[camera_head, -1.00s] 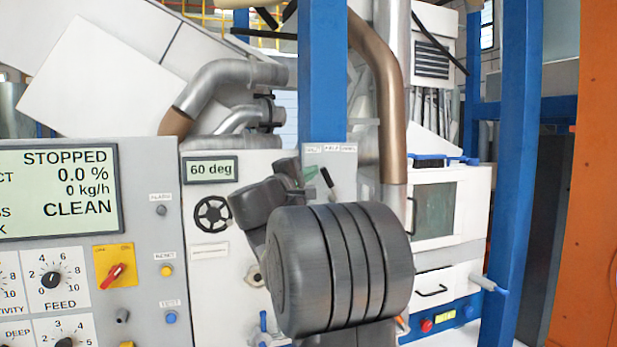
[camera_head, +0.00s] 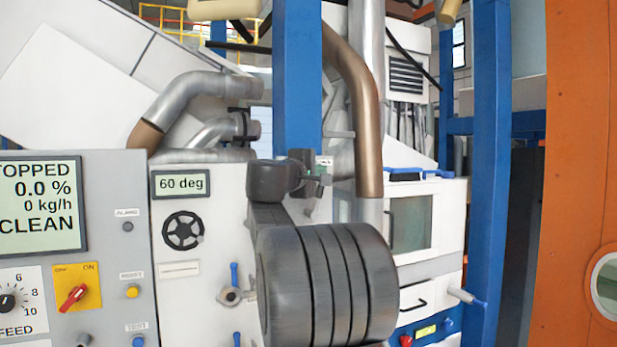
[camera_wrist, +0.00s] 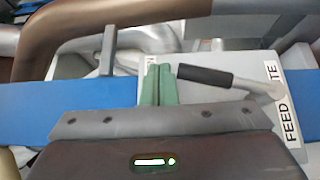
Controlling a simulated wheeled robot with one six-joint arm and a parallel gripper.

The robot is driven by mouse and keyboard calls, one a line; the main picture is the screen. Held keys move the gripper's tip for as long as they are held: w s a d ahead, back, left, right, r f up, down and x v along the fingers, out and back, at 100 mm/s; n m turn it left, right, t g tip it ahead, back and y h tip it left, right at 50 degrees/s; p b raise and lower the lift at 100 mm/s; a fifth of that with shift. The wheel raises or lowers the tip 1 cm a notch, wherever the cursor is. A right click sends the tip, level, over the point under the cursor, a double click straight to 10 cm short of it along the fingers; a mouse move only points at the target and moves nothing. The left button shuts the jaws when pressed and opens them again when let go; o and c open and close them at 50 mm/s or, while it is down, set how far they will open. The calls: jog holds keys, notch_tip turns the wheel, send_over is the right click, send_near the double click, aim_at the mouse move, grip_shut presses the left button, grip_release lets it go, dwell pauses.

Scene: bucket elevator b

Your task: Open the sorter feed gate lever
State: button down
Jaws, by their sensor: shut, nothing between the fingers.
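The feed gate lever has a black grip (camera_wrist: 205,77) and a silver rod (camera_wrist: 252,86) running right to a pivot beside a label reading FEED and part of GATE (camera_wrist: 284,112). In the wrist view the grip lies nearly level across the picture. My gripper (camera_wrist: 159,72) has green fingers, shut with nothing between them. They are just left of the grip's free end; I cannot tell whether they touch it. In the head view my gripper (camera_head: 322,178) is small and partly hidden by my arm, near the blue post, and the lever cannot be made out there.
A blue post (camera_head: 298,80) stands close to my gripper, and a brown pipe (camera_head: 368,120) runs down to its right. A control panel (camera_head: 110,250) and a white cabinet with a handwheel (camera_head: 183,231) are at left. An orange wall (camera_head: 575,150) is at right.

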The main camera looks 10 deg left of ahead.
jog(key=shift+w+d+f+b, duration=0.25)
jog(key=shift+w+d+b, duration=0.3)
jog(key=shift+d, duration=0.4)
jog(key=shift+w+d, duration=0.1)
jog(key=shift+w, duration=0.05)
jog(key=shift+r, duration=0.1)
dwell(1.1)
